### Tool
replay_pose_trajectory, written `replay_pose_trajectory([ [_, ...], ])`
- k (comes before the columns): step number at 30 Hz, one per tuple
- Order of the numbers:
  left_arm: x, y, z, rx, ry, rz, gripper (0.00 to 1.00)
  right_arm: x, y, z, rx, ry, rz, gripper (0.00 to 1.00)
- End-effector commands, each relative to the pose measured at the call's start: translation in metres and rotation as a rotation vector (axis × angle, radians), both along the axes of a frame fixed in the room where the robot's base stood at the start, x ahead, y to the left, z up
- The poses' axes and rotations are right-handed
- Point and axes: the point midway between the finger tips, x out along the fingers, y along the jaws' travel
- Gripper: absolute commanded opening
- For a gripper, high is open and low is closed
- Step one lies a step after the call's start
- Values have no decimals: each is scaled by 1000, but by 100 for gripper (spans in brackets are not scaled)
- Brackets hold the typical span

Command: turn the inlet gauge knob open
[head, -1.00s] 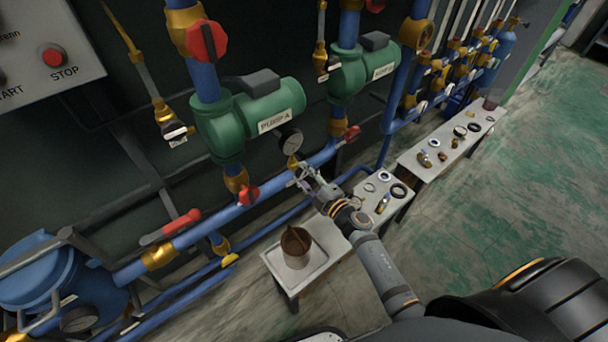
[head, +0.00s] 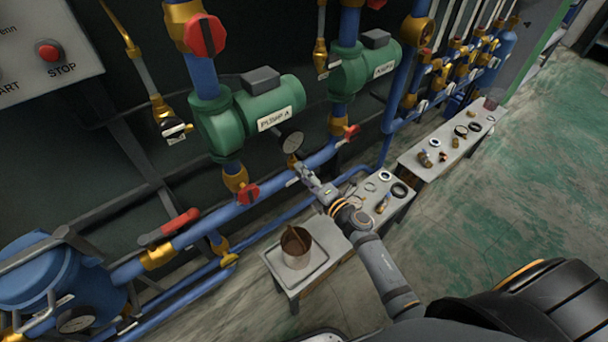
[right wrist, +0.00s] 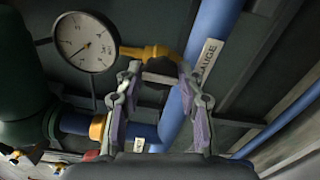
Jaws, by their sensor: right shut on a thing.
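The inlet gauge (head: 291,143) has a round white dial and sits on the blue pipe below the green pump A. It also shows large in the right wrist view (right wrist: 86,42), joined to a brass fitting (right wrist: 150,52). A dark knob (right wrist: 160,70) lies at the end of that fitting, between the fingertips. My right gripper (head: 302,170) reaches the pipe just below the gauge. Its two fingers (right wrist: 160,90) are shut on the knob's sides; the fingertips hide part of it. My left gripper is not in view.
A blue pipe (right wrist: 208,35) with a GAUGE label runs close behind the fingers. Red valve handles (head: 248,194) stand along the pipe. A low bench (head: 330,235) with a brown pot (head: 296,245) and loose parts is below my right arm. The green floor at right is clear.

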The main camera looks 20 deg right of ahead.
Motion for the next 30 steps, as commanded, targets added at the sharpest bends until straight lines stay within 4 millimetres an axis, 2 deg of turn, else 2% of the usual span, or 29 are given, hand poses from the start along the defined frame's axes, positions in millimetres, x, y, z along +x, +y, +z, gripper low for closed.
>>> replay_pose_trajectory([
  [13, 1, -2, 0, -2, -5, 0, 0, -1, 0, -2, -13, 0, 0, 6],
  [14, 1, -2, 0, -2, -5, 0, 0, -1, 0, -2, -13, 0, 0, 39],
  [18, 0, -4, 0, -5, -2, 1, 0, -1, 0, -2, -12, -1, 0, 58],
  [19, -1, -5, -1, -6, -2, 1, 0, 0, 0, -1, -11, -1, -1, 61],
  [27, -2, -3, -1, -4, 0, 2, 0, 0, 0, -1, -11, -3, 0, 61],
  [30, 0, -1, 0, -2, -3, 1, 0, -6, -2, -1, -11, -2, 0, 61],
])
